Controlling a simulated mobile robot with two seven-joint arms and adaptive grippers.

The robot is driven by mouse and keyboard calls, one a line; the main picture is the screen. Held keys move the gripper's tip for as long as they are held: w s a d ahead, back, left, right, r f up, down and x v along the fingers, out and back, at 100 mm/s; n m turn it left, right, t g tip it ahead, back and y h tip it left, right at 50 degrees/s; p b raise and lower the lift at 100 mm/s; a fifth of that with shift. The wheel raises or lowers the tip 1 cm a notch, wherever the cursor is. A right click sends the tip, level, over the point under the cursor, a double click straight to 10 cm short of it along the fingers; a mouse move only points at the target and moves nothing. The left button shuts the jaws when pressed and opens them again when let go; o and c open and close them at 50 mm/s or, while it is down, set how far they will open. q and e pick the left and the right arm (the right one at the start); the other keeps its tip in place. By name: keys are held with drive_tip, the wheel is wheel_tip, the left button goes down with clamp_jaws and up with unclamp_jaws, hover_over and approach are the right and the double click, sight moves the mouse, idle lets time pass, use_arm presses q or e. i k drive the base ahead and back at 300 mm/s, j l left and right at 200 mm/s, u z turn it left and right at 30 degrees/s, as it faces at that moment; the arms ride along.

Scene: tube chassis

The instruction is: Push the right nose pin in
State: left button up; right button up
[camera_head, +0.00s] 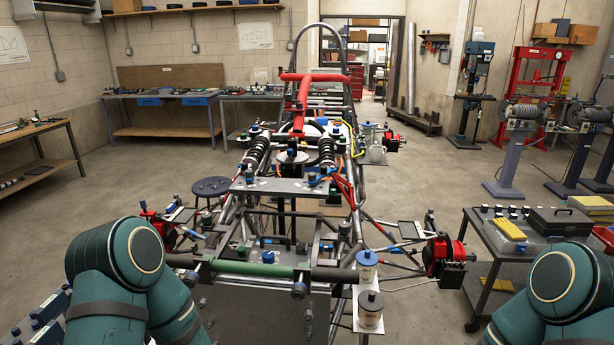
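The tube chassis (353,200) stands in the middle, with its near end towards me. A dark and green cross tube (255,269) runs across this near end. A small metal fitting (299,290) sits on the right part of that tube, and a similar fitting (191,279) is on the left part. I cannot tell which small part is the right nose pin or how far in it sits. Only green links of my left and right arms show at the bottom corners. Both grippers are out of view.
Two lidded pots (369,310) stand on a pale plate right of the near end. A dark cart (490,260) with yellow pads and a case is at the right. A round stool (211,187) stands left of the chassis. Open floor lies at the left.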

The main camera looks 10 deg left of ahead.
sight(191, 278)
drive_tip(key=k+l+u, duration=0.1)
drive_tip(key=u, duration=0.9)
drive_tip(key=k+j, duration=0.05)
